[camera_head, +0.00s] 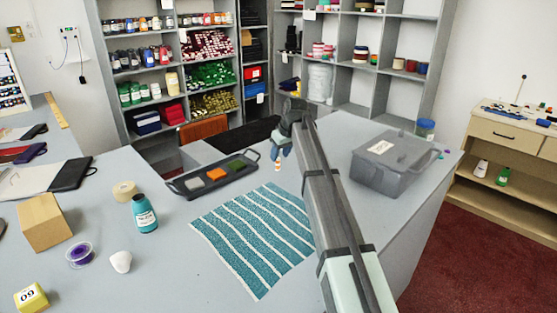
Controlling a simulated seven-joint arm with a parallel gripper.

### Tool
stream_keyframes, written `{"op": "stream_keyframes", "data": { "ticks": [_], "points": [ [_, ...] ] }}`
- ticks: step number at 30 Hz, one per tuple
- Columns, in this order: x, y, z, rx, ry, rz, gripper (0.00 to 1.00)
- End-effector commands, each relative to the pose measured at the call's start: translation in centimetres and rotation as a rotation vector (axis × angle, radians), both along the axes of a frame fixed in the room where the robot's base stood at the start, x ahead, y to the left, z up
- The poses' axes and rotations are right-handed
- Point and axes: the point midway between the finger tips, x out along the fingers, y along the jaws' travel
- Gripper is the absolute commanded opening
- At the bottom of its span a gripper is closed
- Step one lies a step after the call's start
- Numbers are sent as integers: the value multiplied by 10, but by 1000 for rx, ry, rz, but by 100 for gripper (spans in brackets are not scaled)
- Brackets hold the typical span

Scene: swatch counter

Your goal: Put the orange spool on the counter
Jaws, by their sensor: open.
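A small orange-and-white piece (278,166), which looks like the orange spool, shows just below my gripper (279,157), close to its fingertips. My gripper points down at the far side of the grey counter (185,247), right of the dark tray. It is open. The fingers are small in the picture, and I cannot tell whether they touch the spool or whether the spool rests on the counter. My arm covers the area to the right of it.
A dark tray (182,193) holds grey, orange and green pieces. A teal striped cloth (252,240) lies in front. A lidded grey box (393,166) stands right. A teal bottle (145,215), tape roll (124,190), purple spool (79,254) and cardboard box (44,222) stand left.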

Motion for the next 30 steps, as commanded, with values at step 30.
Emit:
{"op": "stream_keyframes", "data": {
  "ticks": [30],
  "points": [
    [-24,-19,73,0,0,0,45]
  ]
}}
